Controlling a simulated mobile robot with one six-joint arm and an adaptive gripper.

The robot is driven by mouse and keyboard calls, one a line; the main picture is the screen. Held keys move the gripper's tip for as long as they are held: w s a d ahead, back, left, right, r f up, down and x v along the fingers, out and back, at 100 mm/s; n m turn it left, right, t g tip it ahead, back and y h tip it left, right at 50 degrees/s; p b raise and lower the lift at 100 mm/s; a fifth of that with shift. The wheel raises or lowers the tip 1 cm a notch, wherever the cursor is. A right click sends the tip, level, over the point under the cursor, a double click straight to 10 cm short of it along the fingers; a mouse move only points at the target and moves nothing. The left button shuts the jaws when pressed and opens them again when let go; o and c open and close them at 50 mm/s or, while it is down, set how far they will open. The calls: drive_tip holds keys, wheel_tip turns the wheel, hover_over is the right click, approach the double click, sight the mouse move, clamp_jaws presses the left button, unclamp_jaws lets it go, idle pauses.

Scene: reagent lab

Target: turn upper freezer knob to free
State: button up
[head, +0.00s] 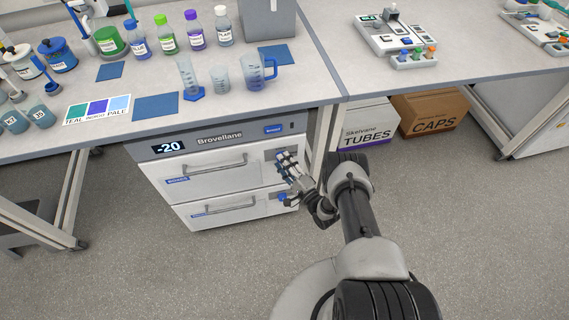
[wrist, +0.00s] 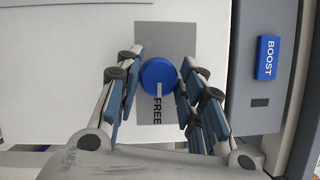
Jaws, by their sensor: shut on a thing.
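The freezer (head: 236,183) stands under the bench, with an upper and a lower drawer, both of which look closed. My gripper (head: 285,161) is at the right end of the upper drawer front and hides the upper knob in the head view. In the wrist view, my gripper (wrist: 160,88) is shut on the round blue upper knob (wrist: 157,75), with a finger on each side. The knob's white mark points down in the picture at the word FREE (wrist: 157,111) on a grey plate (wrist: 168,34).
A blue BOOST button (wrist: 268,58) is on the panel to the right in the wrist view. The lower knob (head: 283,197) is just below my gripper. Bottles, beakers and a jug (head: 255,71) stand on the bench above. Boxes (head: 432,110) lie beneath it at right.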

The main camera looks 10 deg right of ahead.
drive_tip(key=o, duration=1.1)
drive_tip(key=shift+c, duration=0.2)
drive_tip(key=r+v, duration=0.1)
drive_tip(key=v, duration=1.1)
drive_tip(key=shift+f, duration=0.4)
